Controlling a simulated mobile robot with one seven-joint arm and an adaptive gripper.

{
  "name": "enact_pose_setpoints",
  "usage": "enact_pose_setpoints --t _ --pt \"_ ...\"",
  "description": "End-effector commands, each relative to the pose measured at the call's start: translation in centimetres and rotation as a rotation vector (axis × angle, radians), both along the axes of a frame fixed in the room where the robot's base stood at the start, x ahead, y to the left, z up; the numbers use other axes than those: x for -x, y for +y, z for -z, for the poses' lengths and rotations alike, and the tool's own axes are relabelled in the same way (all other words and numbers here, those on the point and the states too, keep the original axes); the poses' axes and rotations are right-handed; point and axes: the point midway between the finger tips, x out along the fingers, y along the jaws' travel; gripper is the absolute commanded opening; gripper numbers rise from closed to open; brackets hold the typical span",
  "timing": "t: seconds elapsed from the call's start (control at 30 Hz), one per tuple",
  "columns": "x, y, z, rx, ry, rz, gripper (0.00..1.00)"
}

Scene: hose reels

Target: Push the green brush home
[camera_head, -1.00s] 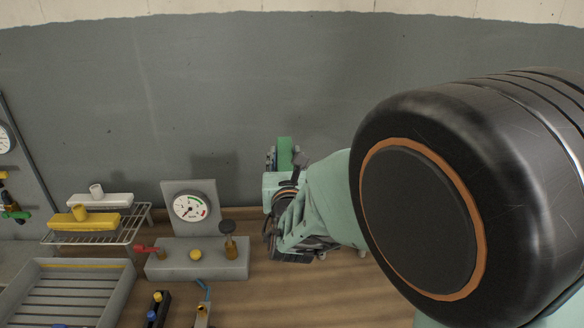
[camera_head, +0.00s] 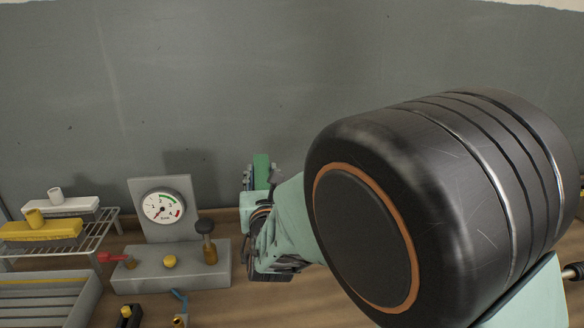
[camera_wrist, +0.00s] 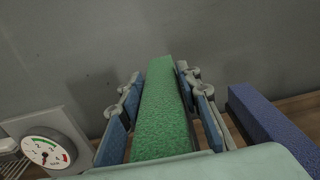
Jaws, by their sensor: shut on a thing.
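The green brush (camera_wrist: 165,112) shows in the wrist view as a long green block between the two blue-padded fingers of my gripper (camera_wrist: 160,88). My gripper is shut on it, and the block points away from the wrist towards the grey wall. In the head view only a small green part (camera_head: 262,167) shows beyond my gripper (camera_head: 257,187), to the right of the gauge. My arm hides what lies behind and to the right. I cannot see bristles or what the brush's far end meets.
A wire rack (camera_head: 88,240) at left bears a white brush (camera_head: 60,204) and a yellow brush (camera_head: 40,230). A gauge (camera_head: 163,206) stands on a grey box (camera_head: 170,280) with a red lever and knobs. A blue block (camera_wrist: 272,130) lies right of my gripper in the wrist view.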

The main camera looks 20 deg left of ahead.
Motion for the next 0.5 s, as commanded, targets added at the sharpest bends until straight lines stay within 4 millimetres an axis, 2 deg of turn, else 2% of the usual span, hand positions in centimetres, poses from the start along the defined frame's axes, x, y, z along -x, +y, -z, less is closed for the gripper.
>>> enact_pose_setpoints --t 0.3,0.5 --pt "0.0 0.1 3.2 -0.001 -0.003 -0.001 0.00" --pt "0.1 0.0 3.8 -0.003 -0.002 0.000 0.00"
